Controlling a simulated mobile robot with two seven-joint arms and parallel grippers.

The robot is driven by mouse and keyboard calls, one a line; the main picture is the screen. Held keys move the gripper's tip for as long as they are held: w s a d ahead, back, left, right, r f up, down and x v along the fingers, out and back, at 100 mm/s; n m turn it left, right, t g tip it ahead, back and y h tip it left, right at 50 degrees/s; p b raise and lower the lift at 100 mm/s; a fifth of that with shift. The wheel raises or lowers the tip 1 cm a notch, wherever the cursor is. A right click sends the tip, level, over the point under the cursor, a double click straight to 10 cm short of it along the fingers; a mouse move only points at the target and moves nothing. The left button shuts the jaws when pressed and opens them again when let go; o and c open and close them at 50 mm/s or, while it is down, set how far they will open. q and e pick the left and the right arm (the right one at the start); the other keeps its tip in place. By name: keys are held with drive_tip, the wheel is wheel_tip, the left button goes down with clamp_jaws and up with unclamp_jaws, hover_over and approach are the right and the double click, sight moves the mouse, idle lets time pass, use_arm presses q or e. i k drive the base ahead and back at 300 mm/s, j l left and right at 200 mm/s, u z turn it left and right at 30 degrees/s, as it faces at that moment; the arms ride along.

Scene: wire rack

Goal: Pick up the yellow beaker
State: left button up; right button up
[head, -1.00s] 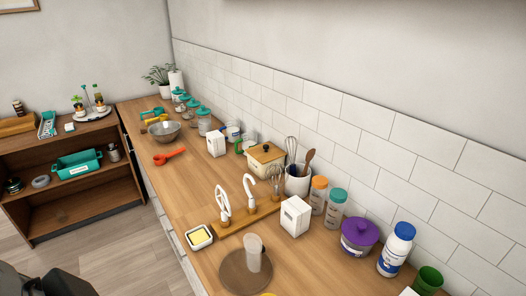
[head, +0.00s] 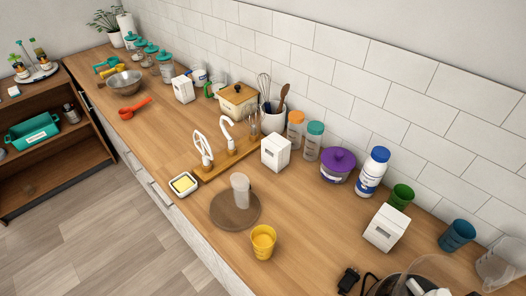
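The yellow beaker (head: 263,242) stands upright on the wooden counter (head: 320,230), near its front edge in the lower middle of the head view. It is just in front and to the right of a round brown board (head: 222,214) that bears a pale cylindrical container (head: 241,190). Its mouth is open and faces up. Neither of my grippers shows in the head view now.
A white box (head: 275,151), a purple-lidded pot (head: 338,166) and a white bottle with a blue cap (head: 373,172) stand behind. A yellow butter dish (head: 183,186) lies to the left. A black plug (head: 348,280) lies at the lower right. Bare counter lies right of the beaker.

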sight(264, 238)
drive_tip(key=z, duration=1.7)
drive_tip(key=k+j+u, duration=0.1)
drive_tip(key=u, duration=0.3)
drive_tip(key=j+u, duration=0.25)
drive_tip(key=u, duration=0.15)
drive_tip(key=k+j+u, duration=0.1)
drive_tip(key=j+u, duration=0.15)
drive_tip(key=u, duration=0.15)
drive_tip(key=z, duration=0.95)
drive_tip(key=u, duration=0.95)
